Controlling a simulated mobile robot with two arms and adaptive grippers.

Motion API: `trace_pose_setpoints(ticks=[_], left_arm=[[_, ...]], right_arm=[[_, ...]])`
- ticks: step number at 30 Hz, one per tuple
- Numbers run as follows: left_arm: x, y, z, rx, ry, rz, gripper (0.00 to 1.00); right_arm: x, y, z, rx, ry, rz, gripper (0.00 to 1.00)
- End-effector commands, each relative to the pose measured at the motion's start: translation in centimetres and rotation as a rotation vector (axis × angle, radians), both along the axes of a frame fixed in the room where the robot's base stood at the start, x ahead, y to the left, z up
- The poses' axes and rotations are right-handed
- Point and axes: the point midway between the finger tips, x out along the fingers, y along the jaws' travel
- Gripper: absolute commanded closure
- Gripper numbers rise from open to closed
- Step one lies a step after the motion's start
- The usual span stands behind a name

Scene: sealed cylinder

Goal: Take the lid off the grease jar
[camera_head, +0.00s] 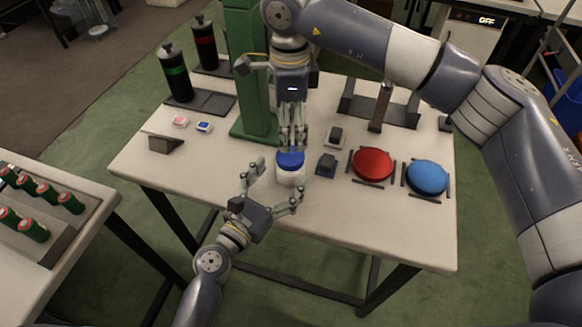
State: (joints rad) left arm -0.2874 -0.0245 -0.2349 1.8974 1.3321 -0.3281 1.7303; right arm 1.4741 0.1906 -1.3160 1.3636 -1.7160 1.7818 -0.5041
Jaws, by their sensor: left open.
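The grease jar (289,178) is a white jar standing upright near the front middle of the table. Its blue lid (290,160) sits on top. My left gripper (278,175) comes in from the front left, open, with one finger left of the jar and the other near its lower right side. My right gripper (292,148) points down from above, its fingertips right at the top of the lid. Its fingers look fairly close together, and I cannot tell whether they grip the lid.
A green column (243,70) stands behind the jar. A small dark block (327,164), a red disc (373,164) and a blue disc (427,177) lie to the right. Two dark bottles (174,75) (205,45) stand at the back left. The front table edge is clear.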

Motion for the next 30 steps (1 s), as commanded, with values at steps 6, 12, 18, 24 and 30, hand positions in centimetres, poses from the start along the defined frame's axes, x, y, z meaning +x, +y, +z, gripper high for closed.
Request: trace_pose_setpoints(ticks=[6,12,18,24,30], left_arm=[[3.0,-1.8,0.0,-0.001,0.000,0.000,0.18],[4.1,-2.5,0.0,0.001,0.001,-0.001,0.18],[4.2,-2.5,-0.1,0.002,0.001,-0.001,0.18],[4.2,-2.5,-0.1,0.001,0.000,0.000,0.43],[4.2,-2.5,-0.1,0.002,0.001,0.000,0.86]], right_arm=[[0.0,0.0,0.0,0.001,0.000,0.000,0.27],[0.0,0.0,0.0,0.001,0.000,0.000,0.27],[0.0,0.0,0.0,0.001,0.000,0.000,0.27],[0.0,0.0,0.0,0.001,0.000,0.000,0.27],[0.0,0.0,0.0,0.001,0.000,0.000,0.27]])
